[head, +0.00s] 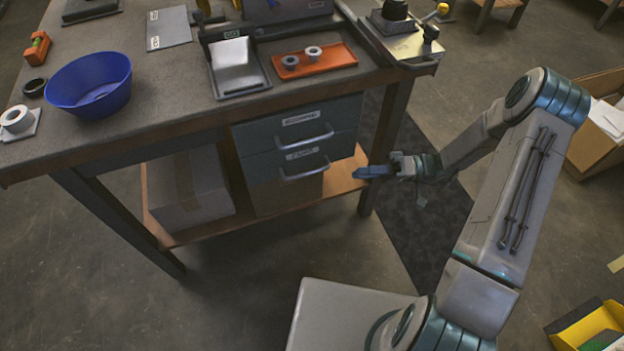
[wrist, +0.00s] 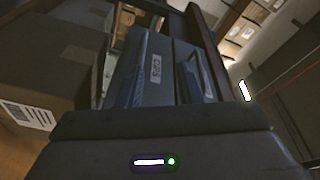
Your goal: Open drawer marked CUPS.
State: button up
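Two grey-blue drawers sit under the right part of the workbench, the upper drawer (head: 262,126) above the lower drawer (head: 262,170). Both look closed. Each has a white label and a silver bar handle. My gripper (head: 367,172) has blue fingertips and is right of the lower drawer, near the bench's right leg, apart from the handles. In the wrist view, dark blue parts rise beyond my gripper's dark body; its finger gap is unclear.
The workbench top (head: 170,75) carries a blue bowl (head: 92,84) and an orange tray (head: 312,62). A cardboard box (head: 187,188) stands on the low shelf left of the drawers. The floor in front of the drawers (head: 300,250) is clear.

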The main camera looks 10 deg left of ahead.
aim_at(312, 171)
notch_tip(312, 171, down, 4)
jog(key=w+t+y+b, duration=0.1)
jog(key=t+y, duration=0.1)
jog(key=b+x, duration=0.1)
jog(key=x, duration=1.2)
jog(key=shift+a+r, duration=0.15)
jog(key=shift+a, duration=0.2)
grip_shut()
